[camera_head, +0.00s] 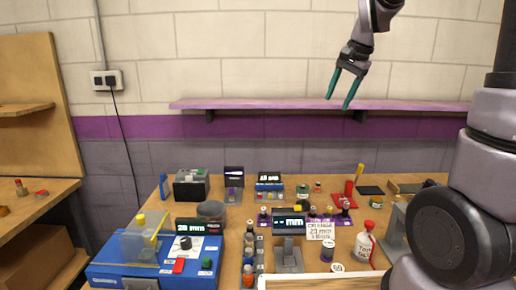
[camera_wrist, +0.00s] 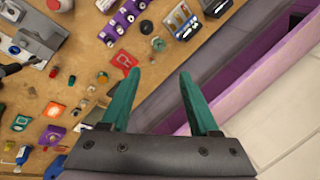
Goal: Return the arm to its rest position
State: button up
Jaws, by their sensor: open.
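My gripper (camera_head: 343,88) is raised high in front of the wall, its teal fingers pointing down and slightly left. In the head view it overlaps the purple shelf and is well above the workbench. In the wrist view my gripper (camera_wrist: 155,90) shows two teal fingers spread apart with nothing between them. My arm comes in from the top and the right side of the head view; part of it is out of the picture.
The workbench (camera_head: 220,222) below is crowded with devices, including a blue unit (camera_head: 160,262) with a display. A purple shelf (camera_head: 270,104) runs along the wall. A wooden side bench (camera_head: 40,200) stands at left. The air around my gripper looks clear.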

jog(key=s+r+n+t, duration=0.1)
jog(key=s+n, duration=0.1)
jog(key=s, duration=0.8)
jog(key=s+d+r+n+t, duration=0.1)
jog(key=s+r+n+t, duration=0.1)
jog(key=s, duration=0.9)
jog(key=shift+n, duration=0.6)
